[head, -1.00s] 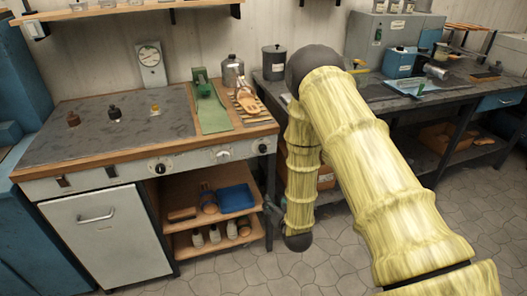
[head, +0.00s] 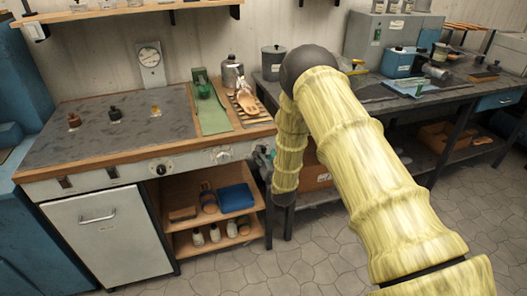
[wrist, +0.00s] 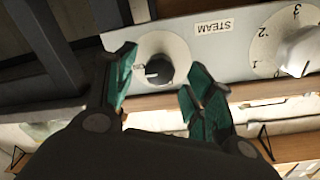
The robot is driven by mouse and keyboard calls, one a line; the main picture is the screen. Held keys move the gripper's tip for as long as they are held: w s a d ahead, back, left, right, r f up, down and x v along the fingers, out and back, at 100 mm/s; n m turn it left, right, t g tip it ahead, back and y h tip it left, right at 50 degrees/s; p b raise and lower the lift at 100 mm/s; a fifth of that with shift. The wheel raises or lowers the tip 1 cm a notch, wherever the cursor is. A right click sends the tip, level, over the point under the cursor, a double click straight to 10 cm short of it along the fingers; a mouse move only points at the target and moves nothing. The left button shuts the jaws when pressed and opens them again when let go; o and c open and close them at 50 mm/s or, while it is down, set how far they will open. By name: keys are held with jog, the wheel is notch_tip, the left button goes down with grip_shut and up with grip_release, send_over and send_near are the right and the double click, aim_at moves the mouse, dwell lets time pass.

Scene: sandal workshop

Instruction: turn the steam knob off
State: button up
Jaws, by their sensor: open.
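The steam knob (wrist: 157,70) is a round black knob on a pale dial plate, beside a label reading STEAM that appears upside down in the wrist view. A white mark on the knob points left in that view. My gripper (wrist: 159,80) is open, its green-padded fingers on either side of the knob in the picture, with gaps visible. I cannot tell how far the fingertips reach around it. In the head view, my gripper (head: 264,160) is at the right end of the bench's front panel and hides the knob there.
A white numbered knob (wrist: 300,50) is beside the steam knob; it also shows in the head view (head: 223,155). Another black knob (head: 161,169) is farther left. The wooden bench edge (head: 130,160) runs above the panel. Open shelves (head: 215,230) hold bottles below. A dark workbench (head: 440,90) stands right.

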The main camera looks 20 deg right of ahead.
jog(key=shift+w, duration=1.05)
jog(key=shift+c, duration=0.4)
jog(key=c, duration=0.9)
jog(key=shift+c, duration=0.2)
jog(key=shift+f, duration=0.1)
jog(key=shift+d+n+y+b, duration=0.1)
jog(key=shift+n+y+b, duration=0.15)
jog(key=shift+n+b, duration=3.65)
jog(key=shift+d+n+y+b, duration=0.1)
jog(key=shift+n+y+b, duration=0.15)
jog(key=shift+n+b, duration=3.65)
jog(key=n+p, duration=0.3)
